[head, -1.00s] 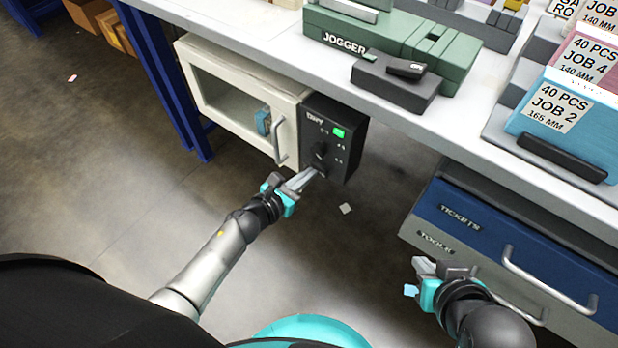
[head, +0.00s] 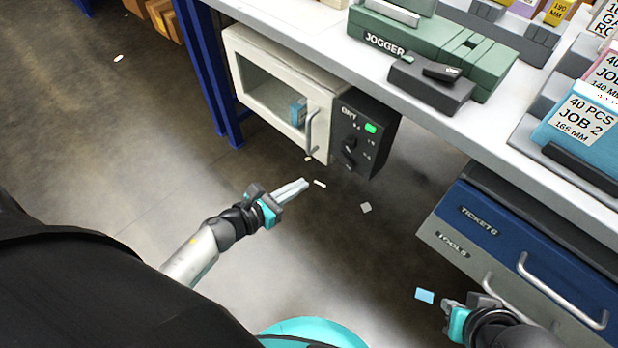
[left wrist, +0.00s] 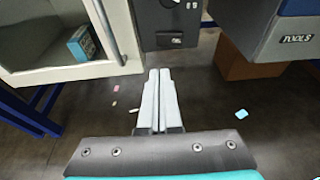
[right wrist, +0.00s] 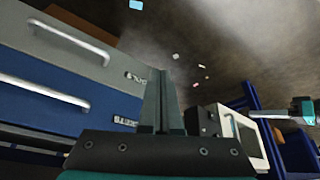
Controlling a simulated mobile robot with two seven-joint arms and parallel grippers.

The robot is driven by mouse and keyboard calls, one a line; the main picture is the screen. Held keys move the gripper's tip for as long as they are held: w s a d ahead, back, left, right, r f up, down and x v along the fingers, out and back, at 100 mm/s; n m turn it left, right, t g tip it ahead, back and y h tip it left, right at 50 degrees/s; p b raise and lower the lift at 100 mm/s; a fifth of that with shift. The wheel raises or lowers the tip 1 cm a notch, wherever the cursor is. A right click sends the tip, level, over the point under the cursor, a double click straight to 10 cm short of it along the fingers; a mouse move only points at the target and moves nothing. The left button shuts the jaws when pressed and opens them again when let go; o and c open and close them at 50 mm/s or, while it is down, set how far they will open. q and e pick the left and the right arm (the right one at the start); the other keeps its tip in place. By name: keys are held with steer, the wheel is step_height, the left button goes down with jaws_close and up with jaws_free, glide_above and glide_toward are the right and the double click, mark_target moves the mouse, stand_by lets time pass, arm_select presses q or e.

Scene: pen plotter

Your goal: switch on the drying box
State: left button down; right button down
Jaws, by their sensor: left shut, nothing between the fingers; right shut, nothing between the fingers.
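The drying box is a cream cabinet (head: 232,60) under the bench, with a glass door, a vertical handle (head: 310,131) and a blue pack visible inside. On its right side is a black control panel (head: 378,150) with a lit green indicator (head: 371,128) and a black rotary knob (head: 350,150); small markings around the knob are too small to read. My left gripper (head: 304,185) is shut and empty, below and left of the panel, apart from it. In the left wrist view its fingers (left wrist: 158,76) point toward the panel's lower part (left wrist: 166,30). My right gripper (head: 482,299) is shut and empty near the drawers.
The white bench top (head: 480,125) overhangs the box and carries the green jogger (head: 425,45). A drawer unit with blue TICKETS (head: 500,228) and grey TOOLS fronts stands at right. A blue table leg (head: 222,100) stands left. Paper scraps lie on the floor.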

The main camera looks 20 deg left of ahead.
arm_select(q)
steer(key=shift+v, duration=0.95)
arm_select(e)
steer(key=shift+f, duration=0.55)
arm_select(q)
steer(key=shift+w+a, duration=0.1)
